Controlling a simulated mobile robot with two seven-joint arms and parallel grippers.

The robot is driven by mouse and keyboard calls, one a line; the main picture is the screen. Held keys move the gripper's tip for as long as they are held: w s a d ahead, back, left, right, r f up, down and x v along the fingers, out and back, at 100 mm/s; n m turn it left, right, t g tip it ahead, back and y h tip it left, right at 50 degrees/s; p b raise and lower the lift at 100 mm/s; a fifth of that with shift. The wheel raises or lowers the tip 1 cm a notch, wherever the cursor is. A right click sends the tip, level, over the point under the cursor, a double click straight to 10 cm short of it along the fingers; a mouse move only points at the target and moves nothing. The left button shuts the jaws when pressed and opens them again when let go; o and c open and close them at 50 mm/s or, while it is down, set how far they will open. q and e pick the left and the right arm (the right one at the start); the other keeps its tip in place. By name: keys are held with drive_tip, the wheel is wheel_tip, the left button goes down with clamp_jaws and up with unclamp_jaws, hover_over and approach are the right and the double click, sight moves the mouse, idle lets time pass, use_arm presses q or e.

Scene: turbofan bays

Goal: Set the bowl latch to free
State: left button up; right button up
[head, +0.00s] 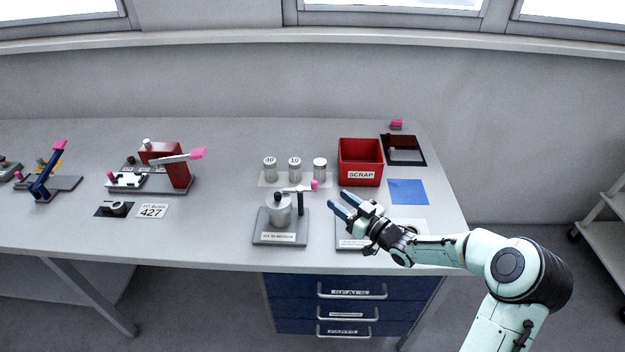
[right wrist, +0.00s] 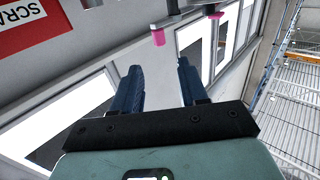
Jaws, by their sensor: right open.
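A grey fixture (head: 281,239) near the table's front edge carries a round metal bowl (head: 279,212) with a dark knob on top. Beside the bowl stands a dark post, and a thin lever with a pink tip (head: 315,185) reaches right from it. I take this lever for the bowl latch; its label is too small to read. My right gripper (head: 338,199) is open and empty, just right of the lever, apart from it. In the right wrist view a pink tip (right wrist: 158,38) shows beyond the open fingers (right wrist: 157,72); a second pink piece is farther right.
A red SCRAP bin (head: 361,182) stands behind my right gripper, with a blue square (head: 408,192) to its right. Several small canisters (head: 294,170) stand behind the fixture. A red clamp device (head: 178,165) is to the left.

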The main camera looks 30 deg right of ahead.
sight(315, 181)
drive_tip(key=p+x, duration=0.2)
drive_tip(key=x, duration=0.8)
drive_tip(key=shift+w+r+p, duration=0.1)
drive_tip(key=shift+r+p, duration=0.1)
drive_tip(key=shift+p, duration=0.1)
drive_tip(key=shift+w+a+f, duration=0.15)
drive_tip(key=shift+w+f, duration=0.1)
drive_tip(key=shift+w, duration=0.2)
use_arm(q)
drive_tip(key=shift+t, duration=0.3)
drive_tip(key=w+r, duration=0.4)
drive_tip(key=shift+w, duration=0.1)
use_arm(e)
drive_tip(key=shift+s, duration=0.1)
clamp_jaws()
